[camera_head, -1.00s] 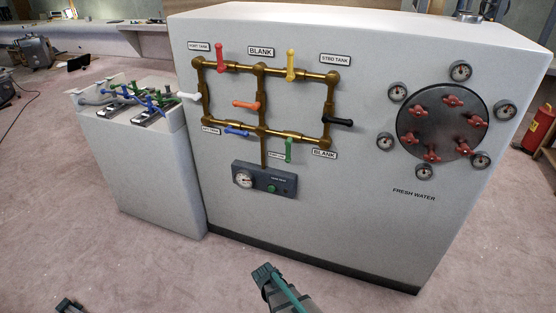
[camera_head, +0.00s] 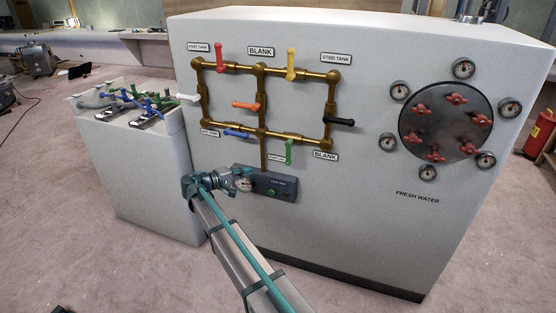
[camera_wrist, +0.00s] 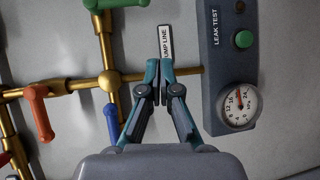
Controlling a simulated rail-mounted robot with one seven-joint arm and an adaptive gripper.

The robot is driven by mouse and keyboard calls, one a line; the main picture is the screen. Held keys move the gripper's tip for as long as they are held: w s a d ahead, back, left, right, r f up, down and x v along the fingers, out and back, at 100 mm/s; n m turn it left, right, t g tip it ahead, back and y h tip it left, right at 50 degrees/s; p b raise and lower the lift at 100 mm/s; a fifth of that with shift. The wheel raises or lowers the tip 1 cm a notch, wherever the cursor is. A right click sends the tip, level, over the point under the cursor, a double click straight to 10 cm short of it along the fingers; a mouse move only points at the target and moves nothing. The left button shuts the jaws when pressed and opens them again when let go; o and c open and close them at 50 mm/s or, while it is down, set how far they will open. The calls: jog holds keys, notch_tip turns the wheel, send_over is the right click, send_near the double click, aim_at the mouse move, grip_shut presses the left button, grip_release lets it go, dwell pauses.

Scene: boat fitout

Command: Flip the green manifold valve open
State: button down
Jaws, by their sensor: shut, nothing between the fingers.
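The green valve handle (camera_head: 289,152) hangs down from the bottom brass pipe, crosswise to it, in the head view. In the wrist view the green handle (camera_wrist: 118,3) is cut off by the top edge. My gripper (camera_head: 248,178) is below and left of it in the head view, in front of the gauge panel. The wrist view shows my gripper (camera_wrist: 159,72) with its fingers together and empty, over the PUMP LINE label (camera_wrist: 166,42) and apart from the green handle.
The blue handle (camera_wrist: 112,122) and orange handle (camera_wrist: 36,110) stand out left of my fingers in the wrist view. The leak test panel (camera_wrist: 229,65) with a green button and gauge (camera_wrist: 238,104) lies to their right. A red-valved round plate (camera_head: 443,122) is farther right in the head view.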

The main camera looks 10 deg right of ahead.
aim_at(289, 152)
jog(key=r+h, duration=0.1)
jog(key=r, duration=0.2)
jog(key=shift+w+d+m+h, duration=0.2)
jog(key=shift+m+h, duration=0.1)
jog(key=shift+h, duration=0.1)
jog(key=s+d+p+x, duration=0.1)
jog(key=s+x, duration=0.1)
jog(key=x, duration=1)
jog(key=shift+d, duration=0.35)
jog(key=shift+s+a+t, duration=0.1)
jog(key=shift+a+t, duration=0.1)
jog(key=shift+t, duration=0.1)
